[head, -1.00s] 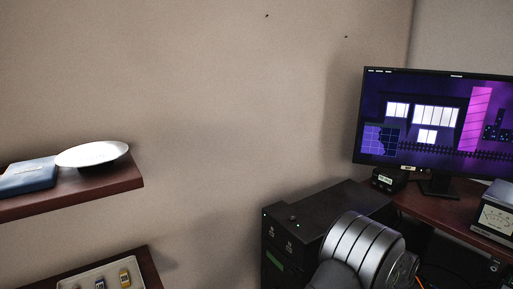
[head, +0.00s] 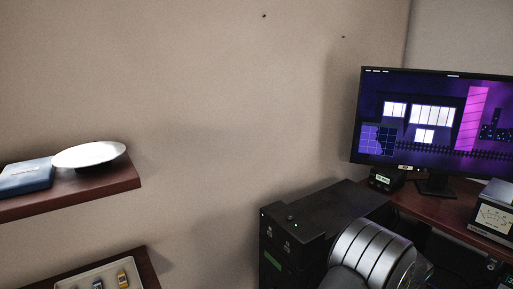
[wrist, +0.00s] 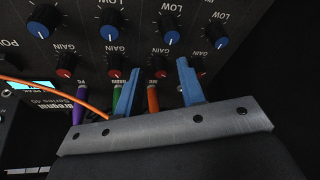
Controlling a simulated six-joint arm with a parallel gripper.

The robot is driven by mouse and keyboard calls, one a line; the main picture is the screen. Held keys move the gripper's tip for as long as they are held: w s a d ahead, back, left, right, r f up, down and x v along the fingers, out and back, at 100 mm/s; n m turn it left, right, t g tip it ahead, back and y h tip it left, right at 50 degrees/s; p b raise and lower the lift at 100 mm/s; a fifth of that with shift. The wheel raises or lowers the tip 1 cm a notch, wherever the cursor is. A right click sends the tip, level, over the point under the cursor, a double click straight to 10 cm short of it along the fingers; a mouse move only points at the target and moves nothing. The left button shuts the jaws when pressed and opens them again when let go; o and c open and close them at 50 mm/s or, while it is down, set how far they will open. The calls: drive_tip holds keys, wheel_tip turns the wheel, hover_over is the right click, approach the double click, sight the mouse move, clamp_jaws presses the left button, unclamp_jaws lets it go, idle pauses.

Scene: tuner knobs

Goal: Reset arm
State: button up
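In the wrist view, my gripper (wrist: 158,82) shows two blue fingers standing apart with nothing held between them. They are in front of a dark panel with rows of knobs. Blue-capped knobs (wrist: 170,30) labelled LOW form the upper row. Red-capped knobs (wrist: 161,60) labelled GAIN form the row below, close to the fingertips. The fingers partly hide the lower row. In the head view my arm shows at the bottom, and my gripper is out of the picture.
Purple, green and orange plugs (wrist: 152,98) sit below the knobs, and an orange cable (wrist: 50,92) crosses at left. In the head view a monitor (head: 430,125) stands on a desk at right, beside a black cabinet (head: 320,215). A shelf (head: 110,188) is at left.

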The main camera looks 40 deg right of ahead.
drive_tip(key=shift+n+t, duration=0.3)
drive_tip(key=shift+n, duration=0.9)
drive_tip(key=shift+v, duration=1.3)
drive_tip(key=shift+d, duration=0.1)
drive_tip(key=w+a+r+m+g, duration=0.1)
drive_tip(key=a+r+g, duration=0.2)
drive_tip(key=a+r, duration=0.55)
drive_tip(key=a+r+m+g+h, duration=0.15)
drive_tip(key=a+r, duration=0.35)
drive_tip(key=a, duration=0.7)
drive_tip(key=w+a+r+m+g+y, duration=0.1)
drive_tip(key=a+r+g, duration=0.3)
drive_tip(key=a+r, duration=0.45)
drive_tip(key=w+a+f+n+t, duration=0.1)
drive_tip(key=w+a+n+t, duration=0.15)
drive_tip(key=a, duration=0.75)
drive_tip(key=w+a+n+t, duration=0.2)
drive_tip(key=w+a+t, duration=0.15)
drive_tip(key=a, duration=0.65)
drive_tip(key=a+f+n+t+y, duration=0.1)
drive_tip(key=a+f+n+t, duration=0.1)
drive_tip(key=a, duration=0.6)
drive_tip(key=w+a+f+n+t+y, duration=0.1)
drive_tip(key=a+f+n+t, duration=0.1)
drive_tip(key=a, duration=0.6)
drive_tip(key=shift+a+f+n+t, duration=0.15)
drive_tip(key=shift+f+n+t, duration=0.25)
drive_tip(key=shift+f, duration=0.2)
